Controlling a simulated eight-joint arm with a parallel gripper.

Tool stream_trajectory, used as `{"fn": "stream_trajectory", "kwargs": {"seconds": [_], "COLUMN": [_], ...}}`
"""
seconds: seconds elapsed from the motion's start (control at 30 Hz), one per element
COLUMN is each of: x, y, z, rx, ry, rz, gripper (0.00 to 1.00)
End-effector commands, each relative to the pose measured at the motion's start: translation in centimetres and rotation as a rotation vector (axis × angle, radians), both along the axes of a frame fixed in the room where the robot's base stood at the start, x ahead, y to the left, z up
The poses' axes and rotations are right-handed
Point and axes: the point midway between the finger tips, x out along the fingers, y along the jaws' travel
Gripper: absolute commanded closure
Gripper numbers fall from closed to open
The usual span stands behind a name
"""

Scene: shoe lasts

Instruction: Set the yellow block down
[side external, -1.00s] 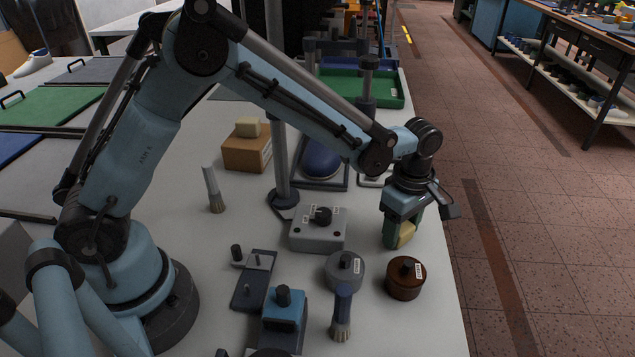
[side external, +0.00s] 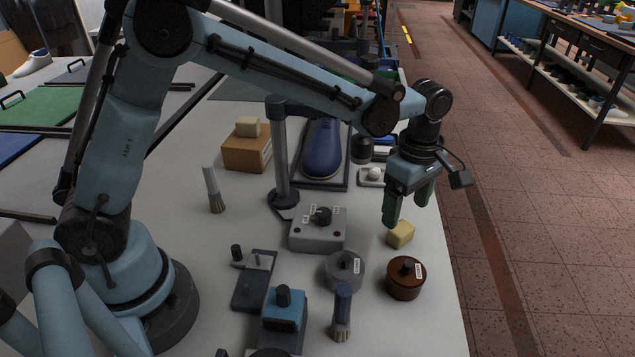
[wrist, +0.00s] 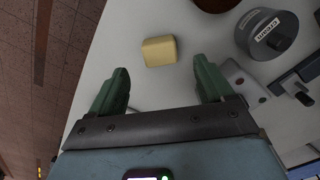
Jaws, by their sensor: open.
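The yellow block (side external: 400,234) rests on the grey-white bench top near its right edge, beyond the brown round pot. It also shows in the wrist view (wrist: 159,51), clear of both fingers. My gripper (side external: 408,208) is open and empty, a little above and behind the block in the side view. In the wrist view its two green fingers (wrist: 160,88) are spread wide, with the block ahead of the gap between the tips.
A brown pot (side external: 405,279) and a grey pot (side external: 344,270) stand in front of the block. A grey control box (side external: 318,230) is to its left. A white piece (side external: 372,177) lies behind. The bench's right edge is close by.

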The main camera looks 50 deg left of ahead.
Motion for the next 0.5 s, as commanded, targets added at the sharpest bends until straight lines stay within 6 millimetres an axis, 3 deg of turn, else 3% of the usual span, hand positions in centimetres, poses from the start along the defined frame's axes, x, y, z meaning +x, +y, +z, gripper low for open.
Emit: {"fn": "stream_trajectory", "kwargs": {"seconds": [0.2,0.5], "x": [0.0,-0.2], "y": [0.0,0.3], "z": [3.9,6.2], "rx": [0.000,-0.003], "ry": [0.001,-0.007], "rz": [0.000,-0.020], "gripper": [0.19,0.19]}}
